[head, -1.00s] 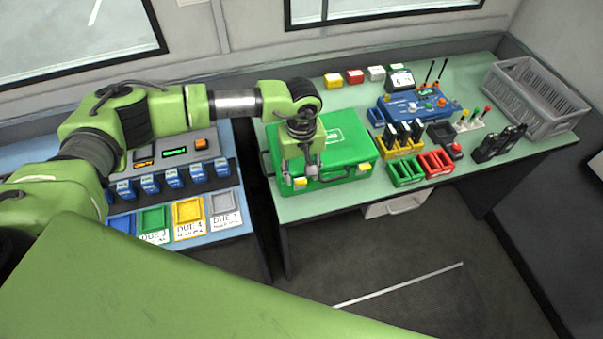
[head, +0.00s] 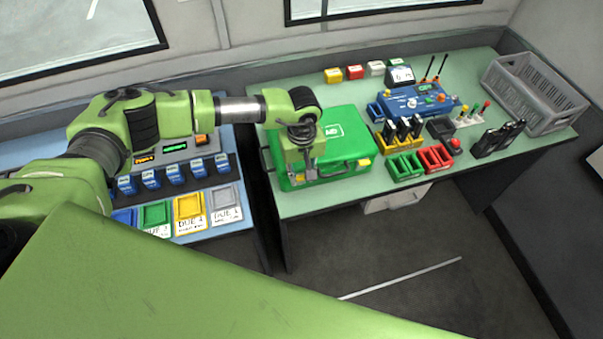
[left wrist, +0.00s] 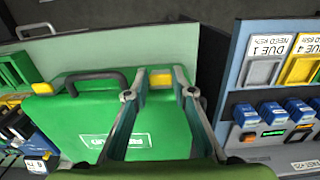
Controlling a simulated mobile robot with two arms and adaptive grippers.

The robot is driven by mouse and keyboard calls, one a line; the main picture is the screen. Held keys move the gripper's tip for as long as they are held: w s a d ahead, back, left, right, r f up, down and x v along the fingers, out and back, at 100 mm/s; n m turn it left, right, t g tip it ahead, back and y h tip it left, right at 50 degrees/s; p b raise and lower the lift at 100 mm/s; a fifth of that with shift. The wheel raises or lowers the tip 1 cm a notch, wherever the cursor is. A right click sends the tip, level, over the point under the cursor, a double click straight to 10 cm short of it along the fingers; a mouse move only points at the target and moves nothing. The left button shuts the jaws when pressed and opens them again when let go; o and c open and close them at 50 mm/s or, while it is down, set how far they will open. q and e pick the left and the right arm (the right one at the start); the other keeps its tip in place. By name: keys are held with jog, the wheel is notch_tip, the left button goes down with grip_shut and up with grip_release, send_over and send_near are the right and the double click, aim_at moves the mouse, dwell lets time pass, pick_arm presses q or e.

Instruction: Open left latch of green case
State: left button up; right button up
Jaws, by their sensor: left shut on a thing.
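The green case (head: 345,140) lies closed on the green table, with a white label on its lid. It also shows in the left wrist view (left wrist: 75,115). My left gripper (head: 304,178) is at the case's near edge, on the left. In the left wrist view its fingers (left wrist: 161,74) are on either side of the yellow left latch (left wrist: 160,82), shut on it. The fingers largely hide this latch in the head view. The yellow right latch (head: 364,162) is clear of the gripper. The dark handle (left wrist: 96,77) lies between the latches. My right gripper is not in view.
Green bins (head: 404,166) and red bins (head: 436,158) stand right of the case. A blue device (head: 420,101) and a grey crate (head: 535,95) are farther right. A blue table (head: 240,228) with coloured trays stands left, across a narrow gap.

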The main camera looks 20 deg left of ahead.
pick_arm(q)
jog(key=s+f+t+y+b, duration=0.1)
jog(key=t+b, duration=0.1)
jog(key=b, duration=0.2)
jog(key=s+d+f+t+y+b, duration=0.1)
jog(key=t+b, duration=0.1)
jog(key=b, duration=0.2)
jog(key=s+d+f+t+y+b, duration=0.1)
jog(key=b, duration=0.3)
jog(key=shift+s+d+t+y+b, duration=0.15)
jog(key=shift+t+y+b, duration=0.15)
jog(key=shift+t+y, duration=0.1)
jog(key=shift+s+t+y+b, duration=0.15)
jog(key=shift+t+y+b, duration=0.2)
jog(key=shift+b, duration=0.5)
jog(key=o, duration=1.1)
jog(key=shift+d, duration=0.1)
